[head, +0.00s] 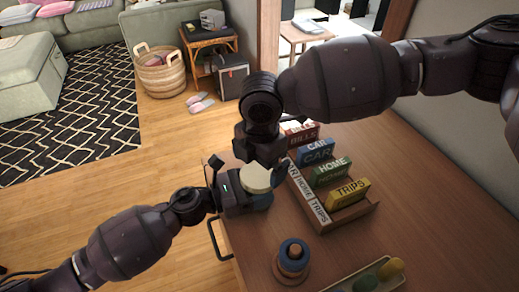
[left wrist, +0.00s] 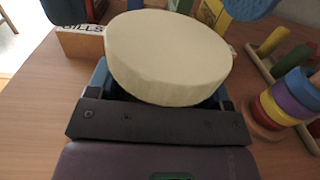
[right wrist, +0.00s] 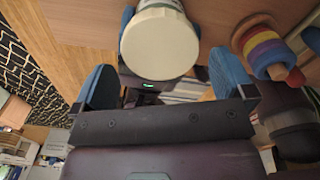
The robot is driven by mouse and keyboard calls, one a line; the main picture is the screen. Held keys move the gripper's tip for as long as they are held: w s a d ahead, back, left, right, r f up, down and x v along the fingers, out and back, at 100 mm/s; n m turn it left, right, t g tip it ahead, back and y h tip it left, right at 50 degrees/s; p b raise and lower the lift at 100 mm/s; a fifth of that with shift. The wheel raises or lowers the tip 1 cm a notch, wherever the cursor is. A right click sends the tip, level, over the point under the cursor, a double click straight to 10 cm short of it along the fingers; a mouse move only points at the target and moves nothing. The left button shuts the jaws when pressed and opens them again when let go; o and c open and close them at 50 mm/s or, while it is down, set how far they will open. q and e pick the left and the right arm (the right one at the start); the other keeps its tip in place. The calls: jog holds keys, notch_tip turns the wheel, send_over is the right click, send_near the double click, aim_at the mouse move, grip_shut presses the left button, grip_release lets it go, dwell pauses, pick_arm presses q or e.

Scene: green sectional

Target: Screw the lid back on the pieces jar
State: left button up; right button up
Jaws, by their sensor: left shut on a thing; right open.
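The round cream lid (head: 256,178) sits over the jar's mouth; I cannot tell how tightly. It fills the middle of the left wrist view (left wrist: 168,55) and shows top-on in the right wrist view (right wrist: 158,43). The pieces jar is mostly hidden below the lid; a pale ribbed part (right wrist: 160,4) shows past the lid's edge. My left gripper (head: 252,198) is shut on the jar from the side, below the lid. My right gripper (right wrist: 163,80) is open, its blue fingers spread wider than the lid. It is close to the lid, apparently not gripping it.
A wooden sorter (head: 345,213) with labelled blocks stands right of the jar. A ring stacker (head: 292,262) stands nearer the front. A tray (head: 338,287) with green and yellow pieces lies at the front right. The table's left edge is close to the jar.

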aim_at(259, 173)
jog(key=shift+f, duration=1.45)
jog(key=shift+c, duration=0.3)
jog(key=c, duration=0.7)
jog(key=shift+o, duration=0.2)
jog(key=m, duration=0.4)
jog(key=shift+m, duration=0.4)
jog(key=m, duration=0.4)
jog(key=o, duration=0.7)
